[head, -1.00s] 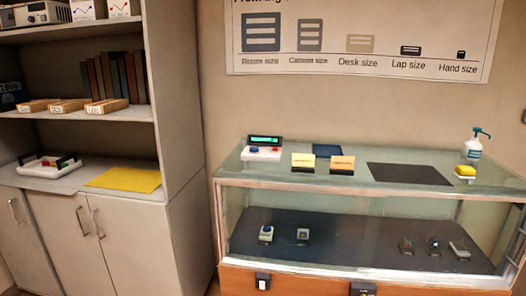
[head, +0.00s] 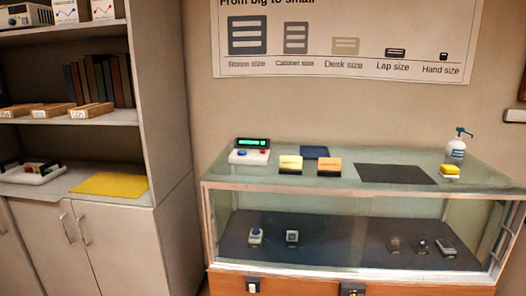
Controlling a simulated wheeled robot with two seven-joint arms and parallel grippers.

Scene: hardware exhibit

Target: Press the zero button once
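A small white device (head: 250,152) with a lit green display stands on the left end of the glass display case's top. It has a blue button (head: 239,153) at its left and a red button (head: 263,153) at its right. Any labels on these buttons are too small to read, so I cannot tell which is the zero button. Neither of my grippers is in the head view.
The glass display case (head: 330,189) holds small devices inside. On its top are two small cards (head: 290,163), a dark mat (head: 394,174), a yellow sponge (head: 449,170) and a pump bottle (head: 456,150). A shelf cabinet (head: 165,120) stands at the left.

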